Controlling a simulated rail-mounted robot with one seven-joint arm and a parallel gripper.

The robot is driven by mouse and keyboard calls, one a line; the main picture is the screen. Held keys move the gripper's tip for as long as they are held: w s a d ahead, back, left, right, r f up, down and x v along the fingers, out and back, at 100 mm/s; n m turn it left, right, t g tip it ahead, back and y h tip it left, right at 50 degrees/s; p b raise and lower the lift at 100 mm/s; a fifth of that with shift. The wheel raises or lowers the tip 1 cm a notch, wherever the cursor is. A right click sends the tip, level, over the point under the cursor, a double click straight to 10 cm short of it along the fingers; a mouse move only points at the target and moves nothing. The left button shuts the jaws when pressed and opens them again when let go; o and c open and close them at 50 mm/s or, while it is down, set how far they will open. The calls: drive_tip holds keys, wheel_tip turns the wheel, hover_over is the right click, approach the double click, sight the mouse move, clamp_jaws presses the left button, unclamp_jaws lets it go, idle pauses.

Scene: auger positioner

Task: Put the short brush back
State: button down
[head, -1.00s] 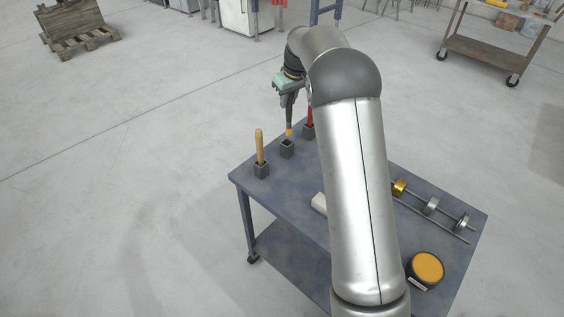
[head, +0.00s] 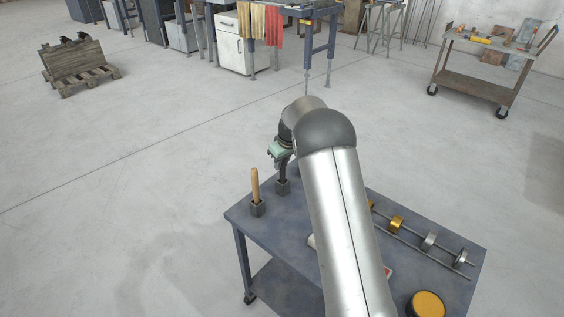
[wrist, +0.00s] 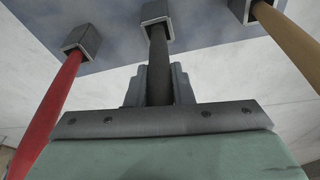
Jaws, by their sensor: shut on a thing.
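The short brush shows in the wrist view as a dark handle (wrist: 158,60) between the two fingers of my gripper (wrist: 158,86), which is shut on it. The handle runs from the fingers to the middle grey holder (wrist: 155,12). In the head view my gripper (head: 283,168) is right over that middle holder (head: 282,187) on the blue-grey table (head: 270,240). The brush's lower end is not visible there and appears to be inside the holder. I cannot tell whether it is fully seated.
A wooden-handled tool (head: 255,185) stands in a holder at the left. A red-handled tool (wrist: 55,105) stands in a holder on the other side, hidden by my arm in the head view. Rods with rings (head: 428,241) and a yellow-topped round container (head: 427,304) are at the right.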

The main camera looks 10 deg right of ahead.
drive_tip(key=shift+f, duration=0.2)
drive_tip(key=c, duration=1.3)
unclamp_jaws()
drive_tip(key=shift+r, duration=0.2)
drive_tip(key=b+v, duration=0.1)
drive_tip(key=v, duration=1.1)
drive_tip(key=s+a+r+m+g, duration=0.1)
drive_tip(key=s+r, duration=0.1)
drive_tip(key=s, duration=0.9)
drive_tip(key=s+a+r+m, duration=0.1)
drive_tip(key=s+r+m, duration=0.1)
drive_tip(key=s, duration=0.9)
drive_tip(key=s+f, duration=0.1)
drive_tip(key=s, duration=0.6)
drive_tip(key=s+f+m+g+h, duration=0.1)
drive_tip(key=s+f, duration=0.1)
drive_tip(key=s, duration=0.5)
drive_tip(key=s+f+m, duration=0.1)
drive_tip(key=s+f, duration=0.1)
drive_tip(key=s, duration=0.6)
drive_tip(key=shift+a, duration=0.3)
